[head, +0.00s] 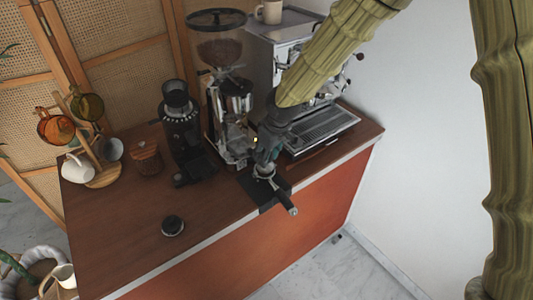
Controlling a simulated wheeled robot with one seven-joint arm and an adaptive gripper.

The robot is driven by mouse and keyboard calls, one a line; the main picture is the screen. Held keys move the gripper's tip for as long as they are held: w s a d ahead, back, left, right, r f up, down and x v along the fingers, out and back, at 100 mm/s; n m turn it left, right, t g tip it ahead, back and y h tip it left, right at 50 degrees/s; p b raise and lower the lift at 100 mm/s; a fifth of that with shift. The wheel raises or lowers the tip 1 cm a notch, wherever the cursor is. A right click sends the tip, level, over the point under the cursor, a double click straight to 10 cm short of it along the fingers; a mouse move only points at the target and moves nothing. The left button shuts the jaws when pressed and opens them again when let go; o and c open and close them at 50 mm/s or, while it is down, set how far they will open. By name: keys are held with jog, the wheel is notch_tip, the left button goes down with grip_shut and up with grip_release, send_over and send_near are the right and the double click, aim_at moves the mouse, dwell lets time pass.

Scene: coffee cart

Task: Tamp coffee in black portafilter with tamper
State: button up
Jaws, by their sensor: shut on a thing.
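The black portafilter (285,202) rests on a black mat (248,185) at the counter's front edge, and its handle points toward the lower right past the edge. Its silver rim shows just under my gripper (264,160). My gripper points down over the portafilter's basket and is shut on the tamper, which is mostly hidden by the fingers. I cannot tell whether the tamper touches the coffee. The coffee inside the basket is hidden.
A round black piece (173,225) lies on the wooden counter (125,240) to the left. Behind stand a black grinder (181,125), a larger grinder (222,80) and an espresso machine (325,120). A cup rack (103,175) stands far left. The front-left counter is mostly clear.

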jog(key=shift+s+r+p, duration=0.2)
jog(key=shift+s+p, duration=0.1)
jog(key=shift+s, duration=0.15)
dwell(1.0)
jog(key=shift+a+f+b, duration=0.1)
jog(key=shift+f+b, duration=0.25)
jog(key=shift+f, duration=0.35)
dwell(1.4)
jog(key=shift+f+p, duration=0.25)
jog(key=shift+p, duration=0.05)
dwell(2.0)
jog(key=shift+r, duration=0.25)
jog(key=shift+r+p, duration=0.35)
jog(key=shift+p, duration=0.15)
jog(key=shift+w+r+p, duration=0.1)
jog(key=shift+r+p, duration=0.7)
jog(key=shift+r, duration=0.25)
jog(key=shift+r+p, duration=1.7)
jog(key=shift+r, duration=0.75)
